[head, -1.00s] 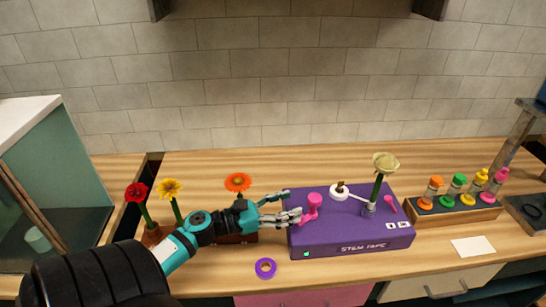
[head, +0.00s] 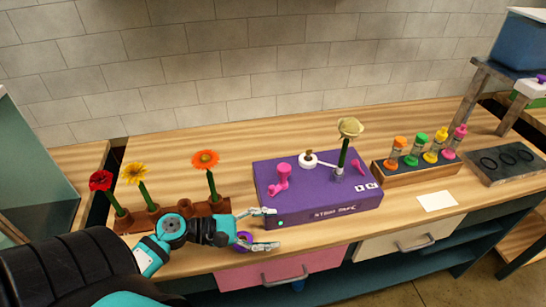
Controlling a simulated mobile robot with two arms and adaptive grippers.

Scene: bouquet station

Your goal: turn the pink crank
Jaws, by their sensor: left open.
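The pink crank (head: 281,180) stands on the left part of the top of a purple box (head: 318,208) labelled "STEM TAPE". My left gripper (head: 272,228) is open, its fingers spread and pointing right. It is in front of the box's left front corner, below and left of the crank in the head view, and apart from the crank. Nothing shows held in it. A purple tape ring (head: 243,238) shows partly hidden behind the gripper. My right gripper is not in view.
A pale flower (head: 350,128) stands upright in the box's holder, near a white reel (head: 307,159) and a small pink lever (head: 358,167). Left is a brown rack (head: 165,217) with three flowers. Right are a wooden bottle tray (head: 420,172) and a white card (head: 437,201).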

